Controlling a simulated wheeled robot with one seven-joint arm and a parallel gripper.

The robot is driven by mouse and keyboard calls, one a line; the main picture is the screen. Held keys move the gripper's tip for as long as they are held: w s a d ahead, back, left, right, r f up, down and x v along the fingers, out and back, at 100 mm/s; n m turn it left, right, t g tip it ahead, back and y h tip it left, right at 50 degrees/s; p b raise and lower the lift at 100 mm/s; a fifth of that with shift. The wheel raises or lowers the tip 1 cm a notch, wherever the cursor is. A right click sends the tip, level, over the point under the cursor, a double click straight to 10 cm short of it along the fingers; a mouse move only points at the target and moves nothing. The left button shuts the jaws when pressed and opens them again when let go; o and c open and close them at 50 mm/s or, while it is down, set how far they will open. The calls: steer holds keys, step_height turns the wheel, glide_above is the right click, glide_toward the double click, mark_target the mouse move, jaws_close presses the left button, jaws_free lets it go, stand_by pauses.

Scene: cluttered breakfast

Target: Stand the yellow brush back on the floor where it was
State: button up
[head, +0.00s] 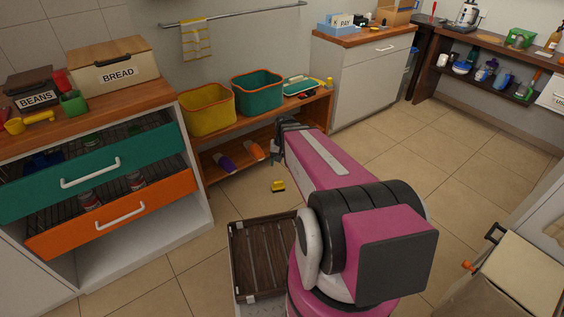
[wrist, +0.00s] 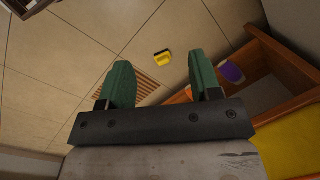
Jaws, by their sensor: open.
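The yellow brush (head: 278,186) is on the tiled floor in front of the low wooden shelf, small in the head view. It looks yellow with a dark part. It also shows in the wrist view (wrist: 162,56), beyond my fingertips and roughly between them in the picture. My gripper (wrist: 160,76) has two green fingers spread wide with nothing between them. It is well above the floor and apart from the brush.
The wooden shelf (head: 223,177) holds a yellow bin (head: 208,112), a green bin (head: 257,92) and bottles below. A dark brown slatted tray (head: 265,257) stands near my base. Green (head: 100,172) and orange (head: 120,212) drawers are pulled out at left. The floor around the brush is clear.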

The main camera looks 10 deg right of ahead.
steer(key=s+r+n+t+h, duration=0.1)
steer(key=s+r+n, duration=0.1)
steer(key=s+r, duration=0.3)
steer(key=shift+s+a+h, duration=0.25)
steer(key=shift+h, duration=0.05)
stand_by(0.9)
